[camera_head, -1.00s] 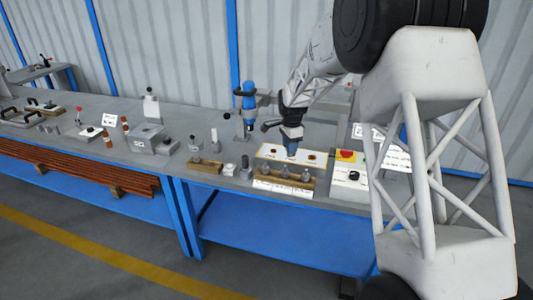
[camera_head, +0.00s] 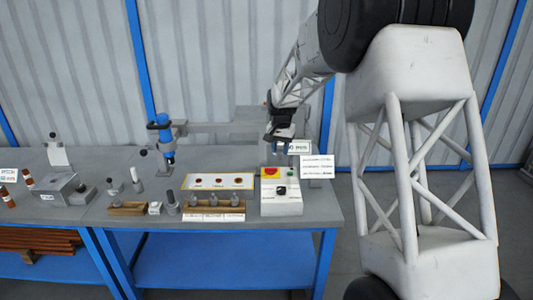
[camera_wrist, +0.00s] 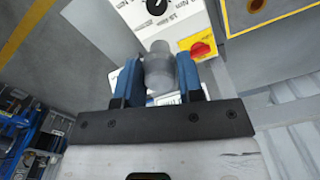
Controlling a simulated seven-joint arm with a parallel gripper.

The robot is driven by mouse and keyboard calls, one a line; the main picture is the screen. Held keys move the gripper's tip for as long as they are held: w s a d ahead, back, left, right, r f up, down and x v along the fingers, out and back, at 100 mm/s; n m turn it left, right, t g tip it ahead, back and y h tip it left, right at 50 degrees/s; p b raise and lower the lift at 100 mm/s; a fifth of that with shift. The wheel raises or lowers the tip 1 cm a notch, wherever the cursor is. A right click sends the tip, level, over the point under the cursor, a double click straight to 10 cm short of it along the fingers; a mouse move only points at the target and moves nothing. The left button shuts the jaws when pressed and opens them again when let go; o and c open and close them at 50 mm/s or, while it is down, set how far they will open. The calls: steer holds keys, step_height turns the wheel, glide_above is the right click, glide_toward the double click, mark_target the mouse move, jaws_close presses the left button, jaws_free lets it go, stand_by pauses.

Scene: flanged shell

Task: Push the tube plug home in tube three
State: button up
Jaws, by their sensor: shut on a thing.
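My gripper (camera_head: 281,147) hangs over the back of the control box in the head view. In the wrist view, its blue fingers (camera_wrist: 160,80) are shut on a grey stepped cylinder (camera_wrist: 160,68), which looks like the tube plug. Its narrower end points away from the palm. The plug is too small to make out in the head view. A pale plate with a yellow border (camera_head: 200,188) and three dark round openings lies left of the gripper. One opening (camera_wrist: 257,4) shows at the wrist view's top right. The plug is apart from it. I cannot read which opening is tube three.
The control box (camera_head: 281,207) has a black knob and a red knob on yellow. A wooden rack (camera_head: 233,209) with grey pegs stands before the plate. A blue-headed fixture (camera_head: 164,133) stands behind to the left. A white sign (camera_head: 317,167) stands right of the box.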

steer(key=w+a+f+m, duration=0.4)
steer(key=w+a+m, duration=0.1)
steer(key=a+m, duration=0.2)
steer(key=w+a+f+m, duration=0.5)
steer(key=a+m, duration=0.2)
steer(key=a, duration=0.3)
steer(key=shift+w+a, duration=0.3)
steer(key=shift+w, duration=0.1)
stand_by(0.3)
steer(key=shift+r, duration=0.1)
stand_by(0.3)
steer(key=shift+f, duration=2.95)
steer(key=shift+f, duration=1.7)
stand_by(0.5)
